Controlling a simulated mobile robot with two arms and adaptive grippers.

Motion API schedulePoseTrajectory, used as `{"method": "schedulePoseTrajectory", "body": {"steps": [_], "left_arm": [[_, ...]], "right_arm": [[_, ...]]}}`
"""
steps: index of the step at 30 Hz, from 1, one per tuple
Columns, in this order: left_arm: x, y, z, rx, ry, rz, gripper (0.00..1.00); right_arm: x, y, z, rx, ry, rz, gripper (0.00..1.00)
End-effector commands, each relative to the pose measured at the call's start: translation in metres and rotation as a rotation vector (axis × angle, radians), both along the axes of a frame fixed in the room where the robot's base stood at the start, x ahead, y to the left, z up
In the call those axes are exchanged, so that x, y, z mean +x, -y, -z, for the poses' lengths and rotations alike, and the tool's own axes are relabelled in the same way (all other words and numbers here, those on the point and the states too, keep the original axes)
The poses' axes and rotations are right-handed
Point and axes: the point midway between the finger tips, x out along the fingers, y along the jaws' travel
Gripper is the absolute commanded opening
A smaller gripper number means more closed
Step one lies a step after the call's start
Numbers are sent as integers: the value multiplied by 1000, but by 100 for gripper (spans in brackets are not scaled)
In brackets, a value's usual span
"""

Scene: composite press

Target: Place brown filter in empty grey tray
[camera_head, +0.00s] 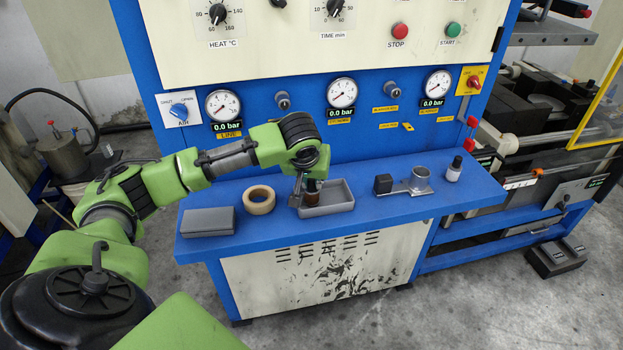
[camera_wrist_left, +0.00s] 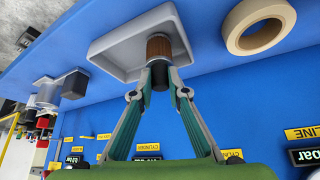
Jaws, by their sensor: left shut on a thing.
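The brown filter (camera_head: 311,199) is a small ribbed brown cylinder with a dark end. It is upright within the left part of the open grey tray (camera_head: 343,196) in the head view. The wrist view shows the filter (camera_wrist_left: 166,46) against the tray's floor, with the tray's rim (camera_wrist_left: 104,42) around it. My left gripper (camera_head: 309,184) is shut on the filter's dark end, and its fingertips (camera_wrist_left: 160,74) close around it. I cannot tell whether the filter touches the tray floor. Nothing else shows in the tray. My right gripper is out of view.
On the blue shelf (camera_head: 240,240) a tape roll (camera_head: 259,200) and a closed grey box (camera_head: 209,222) are left of the tray. A metal fixture with a cup (camera_head: 420,178) and a small bottle (camera_head: 454,169) stand to the right. The press panel with gauges rises behind.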

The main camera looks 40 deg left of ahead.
Motion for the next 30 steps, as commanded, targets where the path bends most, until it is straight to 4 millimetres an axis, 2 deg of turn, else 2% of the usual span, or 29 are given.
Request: {"method": "schedulePoseTrajectory", "body": {"steps": [6,7,8,9,21,26,30], "left_arm": [[0,0,3,0,0,-1,0],[0,0,3,0,0,-1,23],[0,0,3,0,0,-1,31],[0,0,3,0,0,-1,32],[-1,1,-3,-1,2,0,32],[-12,6,-24,0,4,1,32],[-26,14,-51,-1,5,1,32]], "right_arm": [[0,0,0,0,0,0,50],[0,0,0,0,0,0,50],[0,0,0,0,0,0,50],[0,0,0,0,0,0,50],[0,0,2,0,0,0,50],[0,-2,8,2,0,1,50],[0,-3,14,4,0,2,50]]}}
